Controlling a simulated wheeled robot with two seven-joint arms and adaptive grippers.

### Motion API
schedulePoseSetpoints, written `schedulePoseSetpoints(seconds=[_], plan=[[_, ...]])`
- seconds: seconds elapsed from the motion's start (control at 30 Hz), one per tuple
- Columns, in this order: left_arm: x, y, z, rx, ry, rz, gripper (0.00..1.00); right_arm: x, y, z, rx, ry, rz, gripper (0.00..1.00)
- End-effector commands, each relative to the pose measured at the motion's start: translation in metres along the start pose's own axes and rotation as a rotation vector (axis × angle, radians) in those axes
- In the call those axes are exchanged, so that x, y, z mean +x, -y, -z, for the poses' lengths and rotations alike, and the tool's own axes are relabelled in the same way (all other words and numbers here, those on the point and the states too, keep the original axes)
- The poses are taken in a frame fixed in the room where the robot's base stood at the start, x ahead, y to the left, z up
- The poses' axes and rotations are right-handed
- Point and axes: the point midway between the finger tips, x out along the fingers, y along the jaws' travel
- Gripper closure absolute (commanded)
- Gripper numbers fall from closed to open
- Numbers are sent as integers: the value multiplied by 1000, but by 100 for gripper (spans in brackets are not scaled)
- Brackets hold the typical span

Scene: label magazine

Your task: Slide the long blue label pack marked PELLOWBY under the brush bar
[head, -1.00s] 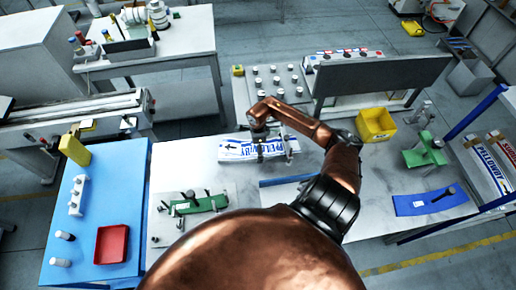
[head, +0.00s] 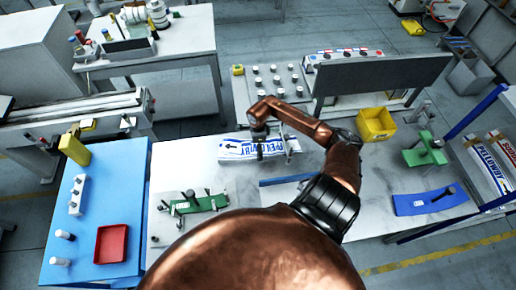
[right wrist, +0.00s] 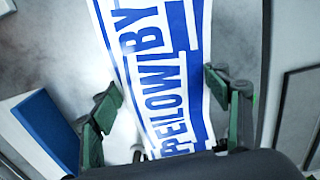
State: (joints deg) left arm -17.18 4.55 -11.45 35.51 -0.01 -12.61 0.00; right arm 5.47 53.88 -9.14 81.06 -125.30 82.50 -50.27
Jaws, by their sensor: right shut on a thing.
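The long label pack marked PELLOWBY (head: 235,149), white with blue lettering and blue bands, lies on the pale bench in the head view. My right gripper (head: 274,152) is shut on it near its right part, one finger on each long side. In the right wrist view the pack (right wrist: 168,65) runs away from me between the two dark green fingers (right wrist: 165,110). Its near end is hidden by the gripper body. I cannot pick out the brush bar with certainty. My left gripper is not in view.
A blue strip (head: 287,181) lies just in front of the pack. A green fixture (head: 200,204) stands front left. A dark upright panel (head: 380,75) and a yellow bin (head: 375,124) are behind and right.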

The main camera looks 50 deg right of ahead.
Motion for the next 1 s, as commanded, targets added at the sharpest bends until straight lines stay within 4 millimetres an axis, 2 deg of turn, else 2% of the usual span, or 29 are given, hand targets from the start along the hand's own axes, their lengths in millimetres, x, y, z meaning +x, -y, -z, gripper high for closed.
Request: schedulePoseSetpoints(seconds=[0.4, 0.43, 0.7, 1.0], plan=[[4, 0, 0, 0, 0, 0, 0, 0, 0, 6, 0, -1, 0, 82], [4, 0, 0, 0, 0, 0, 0, 0, 0, 6, 0, -1, 0, 29], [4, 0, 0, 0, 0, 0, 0, 0, 0, 6, 0, 0, 0, 10], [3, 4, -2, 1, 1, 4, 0, 0, -1, 6, 0, -2, -1, 10]])
